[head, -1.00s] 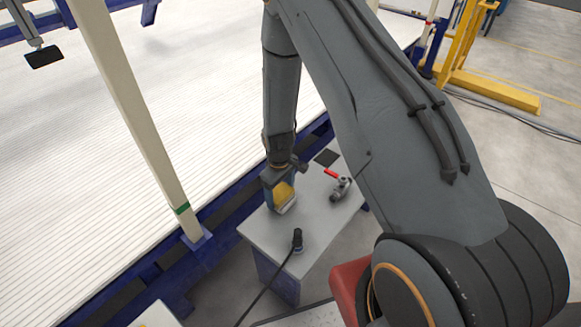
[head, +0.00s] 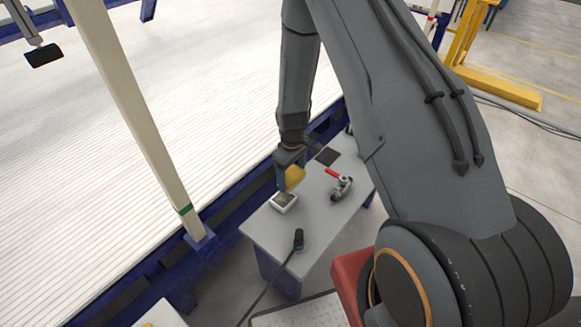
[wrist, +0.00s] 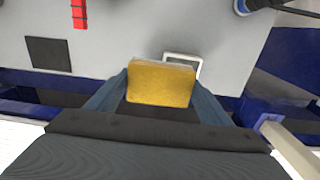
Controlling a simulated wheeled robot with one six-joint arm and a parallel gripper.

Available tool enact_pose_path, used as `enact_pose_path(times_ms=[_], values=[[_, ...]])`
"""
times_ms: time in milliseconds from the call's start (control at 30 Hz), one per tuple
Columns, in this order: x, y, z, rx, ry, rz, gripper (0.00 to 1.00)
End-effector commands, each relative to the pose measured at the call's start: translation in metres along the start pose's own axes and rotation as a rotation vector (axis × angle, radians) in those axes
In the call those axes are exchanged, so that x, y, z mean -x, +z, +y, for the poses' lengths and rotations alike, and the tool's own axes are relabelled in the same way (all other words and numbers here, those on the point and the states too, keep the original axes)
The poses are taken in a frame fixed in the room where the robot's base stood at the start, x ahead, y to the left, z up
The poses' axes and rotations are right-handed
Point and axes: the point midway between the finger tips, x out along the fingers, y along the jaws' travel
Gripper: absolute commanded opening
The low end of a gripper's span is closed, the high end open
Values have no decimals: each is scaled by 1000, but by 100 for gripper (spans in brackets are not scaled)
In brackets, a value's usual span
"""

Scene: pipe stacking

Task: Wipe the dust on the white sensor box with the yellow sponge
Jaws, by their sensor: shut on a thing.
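My gripper (head: 289,172) is shut on the yellow sponge (head: 296,177), which also fills the middle of the wrist view (wrist: 161,83) between the two blue fingers. The white sensor box (head: 284,203) sits on the grey table, with a darker greyish top face inside a white rim. The sponge is above and slightly beyond the box in the head view and appears apart from it. In the wrist view the box (wrist: 184,58) is partly hidden behind the sponge.
On the grey table (head: 318,231) are a valve with a red handle (head: 341,186), a dark square pad (head: 328,156) and a black connector with a cable (head: 298,240). A cream post (head: 150,130) stands left of the table, beside the large white ribbed bed (head: 60,200).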

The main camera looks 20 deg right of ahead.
Motion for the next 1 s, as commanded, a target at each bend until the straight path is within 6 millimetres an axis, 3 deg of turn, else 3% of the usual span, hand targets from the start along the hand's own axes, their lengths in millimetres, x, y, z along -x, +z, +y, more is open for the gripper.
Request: enact_pose_path(times_ms=[300, 1000], values=[[29, -2, -2, 3, 1, 2, 52], [37, 0, -3, -23, 1, 2, 52]])
